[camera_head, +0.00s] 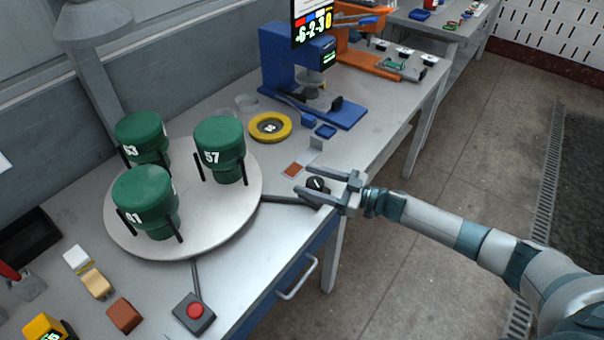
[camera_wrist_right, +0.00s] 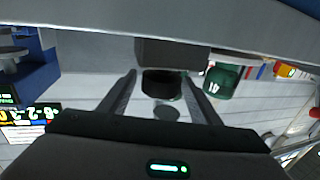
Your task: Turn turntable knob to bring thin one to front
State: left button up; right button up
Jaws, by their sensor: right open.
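A round pale turntable (camera_head: 205,222) carries three green cylinders, each between dark upright posts. The dark knob (camera_head: 316,184) sits at the table's front edge, joined to the turntable by a dark bar. My right gripper (camera_head: 303,182) is open, with its fingers on either side of the knob. In the right wrist view the knob (camera_wrist_right: 161,84) shows between the fingers (camera_wrist_right: 160,76). My left gripper is out of view.
A red push button (camera_head: 195,311) on a dark box stands at the front. A yellow ring (camera_head: 270,127) and a blue press (camera_head: 290,70) stand behind. Small blocks (camera_head: 125,315) lie at the left front. Open floor is to the right.

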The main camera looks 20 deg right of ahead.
jog(key=shift+x, duration=1.4)
jog(key=c, duration=1.1)
jog(key=shift+o, duration=0.2)
jog(key=shift+p, duration=0.3)
